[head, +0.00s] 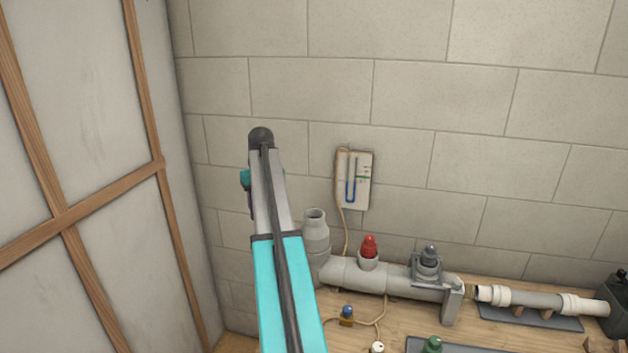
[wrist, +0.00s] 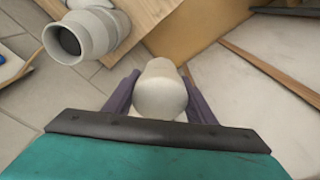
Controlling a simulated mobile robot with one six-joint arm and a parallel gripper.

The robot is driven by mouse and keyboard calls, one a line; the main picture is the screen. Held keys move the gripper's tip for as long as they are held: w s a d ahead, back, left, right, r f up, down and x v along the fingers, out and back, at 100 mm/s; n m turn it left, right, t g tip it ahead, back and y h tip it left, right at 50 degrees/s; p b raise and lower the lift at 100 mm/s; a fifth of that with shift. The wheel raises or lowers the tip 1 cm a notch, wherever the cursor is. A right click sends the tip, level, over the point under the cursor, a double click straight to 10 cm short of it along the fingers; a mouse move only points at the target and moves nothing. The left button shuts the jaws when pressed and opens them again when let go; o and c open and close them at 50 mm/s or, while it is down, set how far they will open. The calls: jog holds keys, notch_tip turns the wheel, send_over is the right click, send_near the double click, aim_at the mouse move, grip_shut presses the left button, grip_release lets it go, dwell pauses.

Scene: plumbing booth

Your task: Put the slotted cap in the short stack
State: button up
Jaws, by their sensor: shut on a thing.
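My gripper (wrist: 159,80) is shut on a pale, rounded, cylindrical piece (wrist: 160,92), held between its two purple fingers. No slot shows on the side facing the wrist camera, so I cannot confirm that it is the slotted cap. An open-topped grey pipe stack (head: 315,228) stands at the left end of the horizontal pipe; its open mouth also shows at the upper left of the wrist view (wrist: 72,40). The held piece is apart from this stack, to its right in the wrist view.
A red cap (head: 369,246) and a dark grey cap (head: 429,255) sit on branches of the grey pipe (head: 370,277). A gauge board (head: 355,180) hangs on the wall. A blue-topped fitting (head: 347,313), white piece (head: 377,347) and green piece (head: 432,345) stand in front. A wood-framed panel (head: 85,160) bounds the left.

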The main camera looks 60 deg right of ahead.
jog(key=s+d+r+p, duration=0.1)
jog(key=s+d+r, duration=0.1)
jog(key=s+d, duration=0.3)
jog(key=s+d+r+m+p, duration=0.1)
jog(key=s+d+r, duration=0.2)
jog(key=d, duration=0.6)
jog(key=shift+s+d+m+p, duration=0.2)
jog(key=shift+s+m+p, duration=0.15)
jog(key=shift+s, duration=0.8)
jog(key=shift+f, duration=0.2)
